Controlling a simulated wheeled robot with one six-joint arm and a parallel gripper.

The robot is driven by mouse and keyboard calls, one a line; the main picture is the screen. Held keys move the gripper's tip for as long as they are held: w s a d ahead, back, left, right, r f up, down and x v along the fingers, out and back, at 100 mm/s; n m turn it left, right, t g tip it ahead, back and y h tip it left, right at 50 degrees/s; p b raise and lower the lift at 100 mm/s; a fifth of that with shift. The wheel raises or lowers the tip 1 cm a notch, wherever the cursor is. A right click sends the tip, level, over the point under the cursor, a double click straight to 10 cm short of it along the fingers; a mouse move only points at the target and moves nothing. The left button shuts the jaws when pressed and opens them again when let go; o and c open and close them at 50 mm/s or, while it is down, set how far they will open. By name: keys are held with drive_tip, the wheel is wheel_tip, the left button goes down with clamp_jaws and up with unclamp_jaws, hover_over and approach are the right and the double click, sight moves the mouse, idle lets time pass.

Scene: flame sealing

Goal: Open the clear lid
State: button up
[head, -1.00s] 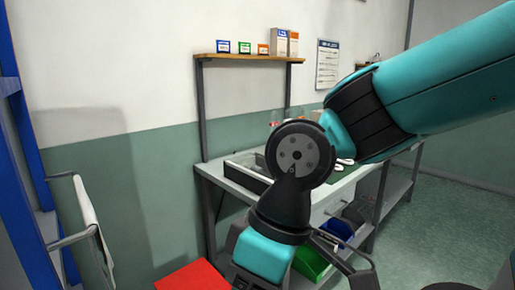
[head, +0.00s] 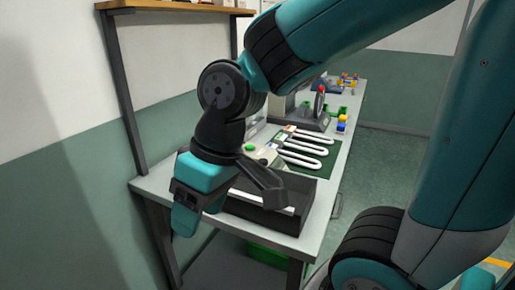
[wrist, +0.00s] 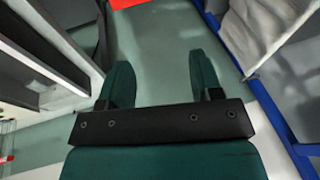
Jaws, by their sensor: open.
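My gripper (wrist: 162,82) is open and empty in the wrist view, its two green fingers wide apart over bare floor. In the head view my gripper (head: 186,215) hangs at the near left end of the workbench (head: 325,198), beside a dark open-looking box (head: 262,222) with a pale strip inside. I cannot make out a clear lid for certain. My arm hides part of the bench and the box's left side.
White U-shaped tubes (head: 302,150) lie on a green mat (head: 318,168) behind the box. A grey machine (head: 308,118) stands farther back. A shelf upright (head: 122,85) rises left of my gripper. A blue frame (wrist: 285,130) stands right in the wrist view.

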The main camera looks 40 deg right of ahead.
drive_tip(key=w+d+r+m+t+h+p, duration=0.2)
drive_tip(key=w+d+r+m+p, duration=0.25)
drive_tip(key=w+d, duration=0.55)
drive_tip(key=m+h+p, duration=0.3)
drive_tip(key=m+h, duration=0.1)
drive_tip(key=m, duration=0.1)
approach(263, 160)
drive_tip(key=shift+t, duration=0.3)
drive_tip(key=x, duration=0.5)
drive_tip(key=p+x, duration=0.1)
drive_tip(key=x, duration=0.1)
drive_tip(key=shift+s+f, duration=0.25)
drive_tip(key=shift+f, duration=0.2)
drive_tip(key=shift+w+d+f, duration=0.1)
drive_tip(key=shift+w+f, duration=0.1)
drive_tip(key=shift+f, duration=0.3)
clamp_jaws()
